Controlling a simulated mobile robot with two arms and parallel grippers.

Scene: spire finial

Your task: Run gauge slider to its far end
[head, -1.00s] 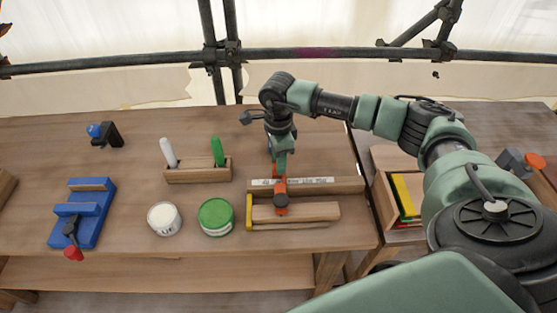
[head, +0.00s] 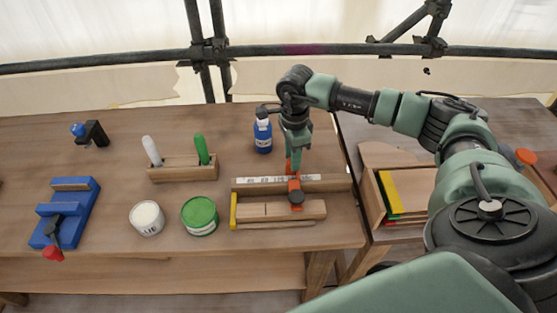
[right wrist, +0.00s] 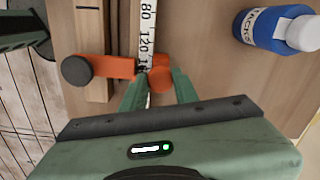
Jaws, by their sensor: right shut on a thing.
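The wooden gauge (head: 315,207) lies on the bench, with a yellow end piece (head: 233,210) on its left and a white number scale (head: 272,180) along its back strip. Its orange slider (head: 295,186) with a dark round knob sits right of the gauge's middle, short of the right end. My right gripper (head: 290,160) comes down from above and is shut on the slider's orange upright. In the right wrist view, the slider (right wrist: 115,67) reaches from the knob to the upright between the green fingers (right wrist: 160,85), near the 120 mark. My left gripper is not in view.
A blue bottle (head: 263,136) stands behind the gauge. A green-lidded tin (head: 199,214) and a white-lidded tin (head: 147,217) stand to the left, with a marker holder (head: 183,173) behind them. A wooden box (head: 378,190) is to the right of the gauge.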

